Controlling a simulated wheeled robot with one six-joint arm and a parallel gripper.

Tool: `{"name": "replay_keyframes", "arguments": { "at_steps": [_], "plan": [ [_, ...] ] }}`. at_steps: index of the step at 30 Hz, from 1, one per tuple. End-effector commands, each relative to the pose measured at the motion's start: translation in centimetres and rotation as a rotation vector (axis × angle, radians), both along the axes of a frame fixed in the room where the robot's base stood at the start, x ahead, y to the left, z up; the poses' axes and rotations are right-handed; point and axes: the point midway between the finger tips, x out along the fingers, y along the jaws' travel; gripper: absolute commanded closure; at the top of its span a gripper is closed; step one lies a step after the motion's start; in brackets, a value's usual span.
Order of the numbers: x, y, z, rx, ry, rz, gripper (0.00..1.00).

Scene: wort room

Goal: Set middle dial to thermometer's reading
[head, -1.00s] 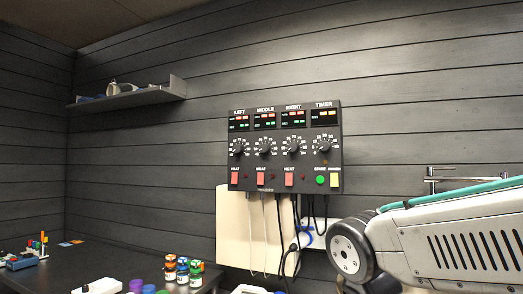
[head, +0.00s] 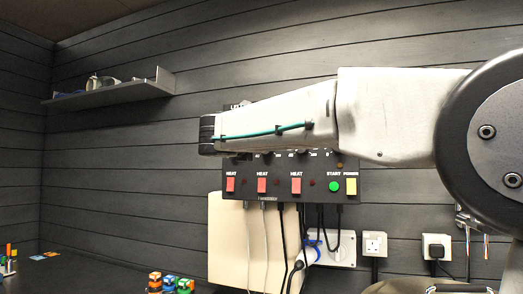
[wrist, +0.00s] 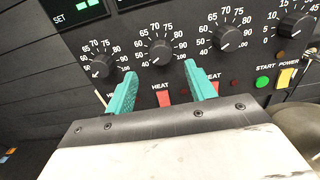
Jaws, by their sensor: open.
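The black control panel (head: 318,197) hangs on the wall. My arm covers its displays and dials in the head view. In the wrist view, the middle dial (wrist: 160,52) is a black knob with a white number scale around it. My gripper (wrist: 160,71) is open, its two teal fingers apart below and to either side of that dial, with nothing between them. I cannot tell whether they touch the panel. The left dial (wrist: 103,66) and right dial (wrist: 228,39) flank it. The middle dial's exact setting is too small to read. I cannot make out a thermometer.
Below the dials are red heat switches (head: 262,185), a green start button (head: 334,187) and a yellow power switch (head: 351,186). Cables hang under the panel before a cream board (head: 228,240). A shelf (head: 115,92) is at upper left. Small jars (head: 169,284) stand on the table below.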

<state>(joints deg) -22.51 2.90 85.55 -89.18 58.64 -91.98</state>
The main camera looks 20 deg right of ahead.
Motion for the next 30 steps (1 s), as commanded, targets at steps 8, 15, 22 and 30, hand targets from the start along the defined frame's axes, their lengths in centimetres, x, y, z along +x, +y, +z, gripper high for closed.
{"name": "replay_keyframes", "arguments": {
  "at_steps": [8,15,22,30],
  "plan": [
    [3.6,-2.7,-0.1,0.002,0.0,-0.003,0.45],
    [5.1,-3.6,0.0,0.004,-0.002,0.0,0.45],
    [5.2,-3.6,0.0,0.004,-0.002,0.002,0.45],
    [5.2,-3.5,-0.1,0.004,-0.001,0.002,0.9]
  ]
}}
